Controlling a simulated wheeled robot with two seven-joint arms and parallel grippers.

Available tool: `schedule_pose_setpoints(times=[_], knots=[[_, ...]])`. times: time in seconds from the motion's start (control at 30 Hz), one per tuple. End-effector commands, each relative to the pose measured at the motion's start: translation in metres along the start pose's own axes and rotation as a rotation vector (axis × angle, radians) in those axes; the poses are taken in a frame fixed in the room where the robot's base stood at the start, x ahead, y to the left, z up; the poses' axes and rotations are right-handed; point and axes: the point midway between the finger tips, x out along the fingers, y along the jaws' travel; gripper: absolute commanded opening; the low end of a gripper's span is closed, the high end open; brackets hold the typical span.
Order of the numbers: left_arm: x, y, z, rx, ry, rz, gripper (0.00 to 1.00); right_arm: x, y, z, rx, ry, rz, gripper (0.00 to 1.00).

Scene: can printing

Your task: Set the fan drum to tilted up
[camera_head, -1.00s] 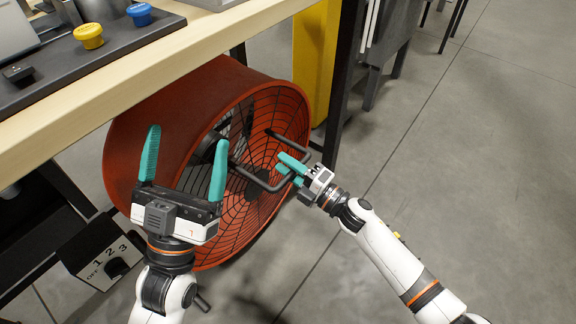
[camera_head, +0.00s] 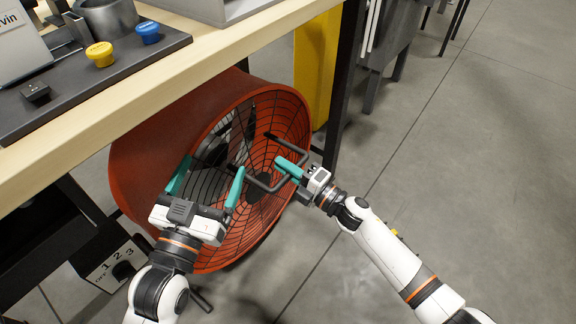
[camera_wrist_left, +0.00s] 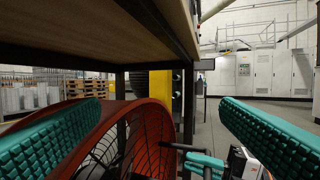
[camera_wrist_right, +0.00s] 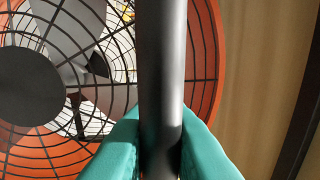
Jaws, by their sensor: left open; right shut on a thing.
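The red fan drum (camera_head: 150,160) stands on the floor beneath the table edge, its black wire grille facing right and toward me. A dark bar handle (camera_head: 296,150) sticks out from the grille. My right gripper (camera_head: 284,168) is shut on the handle; the right wrist view shows the handle bar (camera_wrist_right: 161,60) upright between its teal fingers (camera_wrist_right: 160,140). My left gripper (camera_head: 208,185) is open and empty in front of the drum's near side. In the left wrist view the drum rim (camera_wrist_left: 95,140) lies between and beyond the open fingers.
The wooden table (camera_head: 190,60) overhangs the drum, with yellow (camera_head: 100,54) and blue (camera_head: 148,32) knobs on a dark panel. A switch box (camera_head: 112,265) marked with numbers sits low left. A yellow post (camera_head: 318,60) and black table leg (camera_head: 342,90) stand behind.

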Motion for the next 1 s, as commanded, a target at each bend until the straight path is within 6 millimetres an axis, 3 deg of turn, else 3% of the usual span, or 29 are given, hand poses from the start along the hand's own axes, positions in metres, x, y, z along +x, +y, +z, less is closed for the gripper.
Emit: schedule_pose_setpoints(times=[0.27,0.47,0.7,0.87,1.0], knots=[[-0.018,0.009,-0.052,0.007,0.384,0.022,0.86,0.009,-0.012,0.001,0.000,-0.001,0.032,0.00],[-0.048,0.016,-0.086,0.008,0.666,0.039,0.86,0.015,-0.018,0.001,0.001,-0.002,0.061,0.00],[-0.100,0.023,-0.113,0.003,1.014,0.062,0.86,0.025,-0.028,0.001,0.002,-0.003,0.103,0.00],[-0.142,0.026,-0.122,-0.004,1.260,0.078,0.86,0.035,-0.038,0.002,0.002,-0.003,0.139,0.00],[-0.177,0.029,-0.137,-0.013,1.459,0.088,0.86,0.051,-0.050,0.001,-0.003,-0.002,0.167,0.00]])
